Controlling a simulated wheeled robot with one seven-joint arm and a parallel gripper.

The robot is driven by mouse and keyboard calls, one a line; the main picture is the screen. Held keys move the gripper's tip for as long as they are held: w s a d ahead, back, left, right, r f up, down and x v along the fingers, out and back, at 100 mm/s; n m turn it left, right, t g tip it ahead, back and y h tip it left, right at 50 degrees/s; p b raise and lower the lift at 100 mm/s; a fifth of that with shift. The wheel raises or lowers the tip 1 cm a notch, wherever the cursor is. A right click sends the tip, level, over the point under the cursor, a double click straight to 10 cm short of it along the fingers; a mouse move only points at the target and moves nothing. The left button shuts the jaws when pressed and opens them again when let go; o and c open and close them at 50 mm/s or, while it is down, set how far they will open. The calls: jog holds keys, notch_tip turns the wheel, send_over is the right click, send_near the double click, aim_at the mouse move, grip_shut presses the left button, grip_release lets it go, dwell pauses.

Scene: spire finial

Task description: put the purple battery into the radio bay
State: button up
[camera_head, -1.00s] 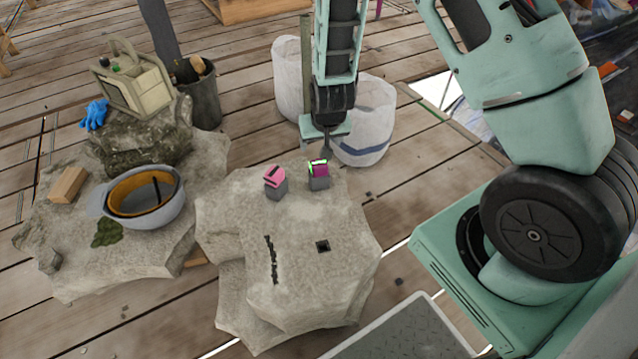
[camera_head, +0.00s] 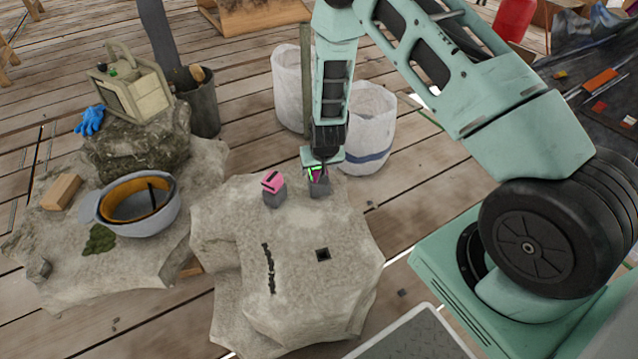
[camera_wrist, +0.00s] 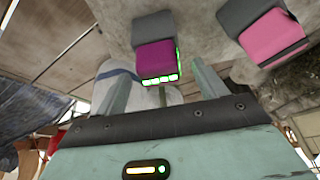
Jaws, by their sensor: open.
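The purple battery (camera_head: 318,174) has a grey lower part and green glowing edges and stands on the far side of the stone slab. In the wrist view the purple battery (camera_wrist: 155,57) appears between the two finger tips, with a gap on each side. My gripper (camera_head: 321,165) is open, pointing down just over it and partly hiding it; the wrist view shows both fingers of my gripper (camera_wrist: 162,78) apart. I cannot tell how deep the fingers reach. The beige radio (camera_head: 136,92) with a handle stands on a rock at the upper left; I cannot make out its bay.
A pink block with a grey base (camera_head: 272,186) stands close left of the purple battery. A helmet (camera_head: 150,215) and a wooden block (camera_head: 62,191) lie left. White sacks (camera_head: 368,125) stand behind.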

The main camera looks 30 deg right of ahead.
jog(key=shift+x, duration=1.5)
jog(key=shift+r, duration=0.1)
jog(key=c, duration=1.2)
